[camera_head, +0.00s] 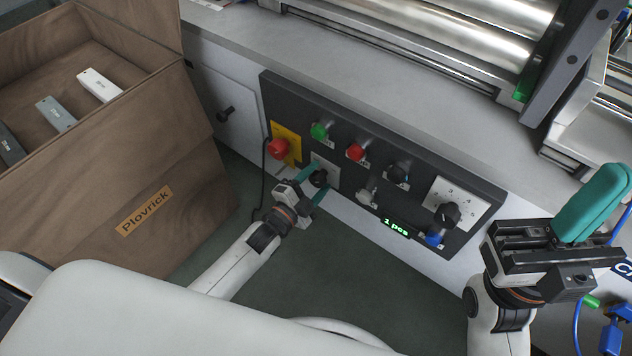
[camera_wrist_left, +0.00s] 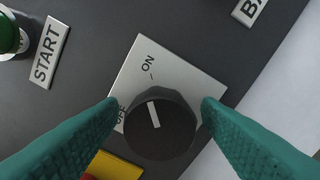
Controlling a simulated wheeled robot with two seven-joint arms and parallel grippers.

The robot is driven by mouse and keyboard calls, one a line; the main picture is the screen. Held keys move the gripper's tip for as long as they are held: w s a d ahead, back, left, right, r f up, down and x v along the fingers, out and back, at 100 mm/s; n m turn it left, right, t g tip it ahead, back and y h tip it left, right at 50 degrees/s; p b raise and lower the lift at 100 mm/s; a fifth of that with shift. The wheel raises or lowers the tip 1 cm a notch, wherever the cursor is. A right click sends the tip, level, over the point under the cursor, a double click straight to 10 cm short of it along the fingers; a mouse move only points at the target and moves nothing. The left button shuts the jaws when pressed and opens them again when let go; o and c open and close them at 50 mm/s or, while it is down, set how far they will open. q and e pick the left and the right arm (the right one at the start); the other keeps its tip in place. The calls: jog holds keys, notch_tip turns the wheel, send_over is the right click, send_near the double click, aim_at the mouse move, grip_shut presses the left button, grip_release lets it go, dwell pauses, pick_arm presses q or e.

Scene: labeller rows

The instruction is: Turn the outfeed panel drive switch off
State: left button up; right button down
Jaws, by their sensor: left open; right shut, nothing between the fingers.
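The black drive switch knob (camera_head: 319,178) sits on a light plate on the dark panel. In the left wrist view the knob (camera_wrist_left: 160,132) has a white line pointing close to the ON mark. The plate (camera_wrist_left: 178,72) carries ON at the top and OFF at the left, the latter partly covered by a finger. My left gripper (camera_head: 315,184) is open with its teal fingers on either side of the knob; I cannot tell whether they touch it. My right gripper (camera_head: 604,186) is shut and empty, away from the panel at the right.
The dark panel (camera_head: 450,182) also holds a red knob on a yellow plate (camera_head: 281,148), green (camera_head: 320,131) and red (camera_head: 356,152) buttons, and a numbered dial (camera_head: 447,214). A brown Plovrick box (camera_head: 190,183) stands at the left. Metal rollers (camera_head: 440,45) lie above.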

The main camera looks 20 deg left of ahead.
pick_arm(q)
jog(key=c, duration=1)
